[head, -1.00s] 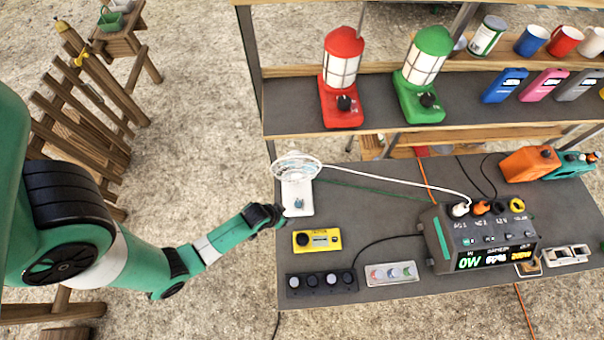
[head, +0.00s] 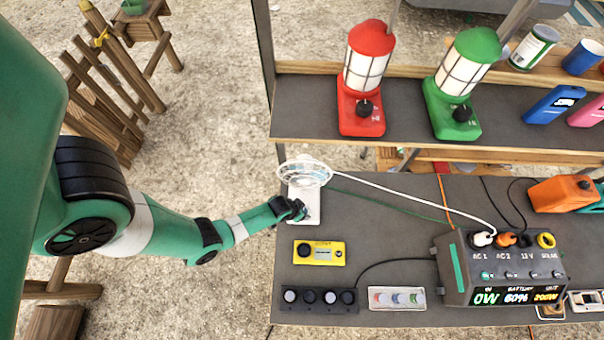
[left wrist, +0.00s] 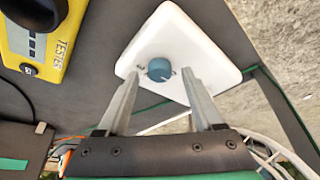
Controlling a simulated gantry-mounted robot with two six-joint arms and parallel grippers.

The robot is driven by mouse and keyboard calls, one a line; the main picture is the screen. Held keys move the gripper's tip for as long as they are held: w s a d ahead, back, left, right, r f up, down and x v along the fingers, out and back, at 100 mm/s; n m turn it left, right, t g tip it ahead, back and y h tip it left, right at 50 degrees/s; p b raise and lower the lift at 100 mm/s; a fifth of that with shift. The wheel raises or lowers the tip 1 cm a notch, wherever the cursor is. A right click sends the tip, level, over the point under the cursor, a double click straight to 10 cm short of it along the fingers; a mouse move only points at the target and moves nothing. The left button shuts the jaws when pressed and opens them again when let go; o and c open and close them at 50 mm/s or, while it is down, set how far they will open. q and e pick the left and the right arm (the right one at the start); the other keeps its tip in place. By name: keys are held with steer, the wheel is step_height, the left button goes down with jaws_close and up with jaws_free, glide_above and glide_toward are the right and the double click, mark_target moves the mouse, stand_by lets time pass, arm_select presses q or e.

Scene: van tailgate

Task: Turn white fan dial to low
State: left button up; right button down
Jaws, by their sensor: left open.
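The white fan (head: 305,174) stands at the left edge of the dark table, with its caged head over a white base. In the left wrist view the white base (left wrist: 205,48) carries a round blue dial (left wrist: 159,69) with a pale pointer mark. My left gripper (head: 300,209) is over the base, and in the left wrist view its open fingers (left wrist: 158,78) reach to either side of the dial. I cannot tell whether they touch it. In the head view the gripper partly hides the base and the dial. My right gripper is not in view.
A yellow tester (head: 319,252) sits just in front of the fan, also seen in the left wrist view (left wrist: 38,35). A black knob panel (head: 318,299) and the power station (head: 500,268) stand nearby. A shelf with red (head: 366,80) and green (head: 461,82) lanterns rises behind.

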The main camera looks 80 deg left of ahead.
arm_select(q)
steer(key=shift+w+a+f, duration=0.1)
steer(key=shift+w+f, duration=0.05)
steer(key=shift+f, duration=0.3)
jaws_close()
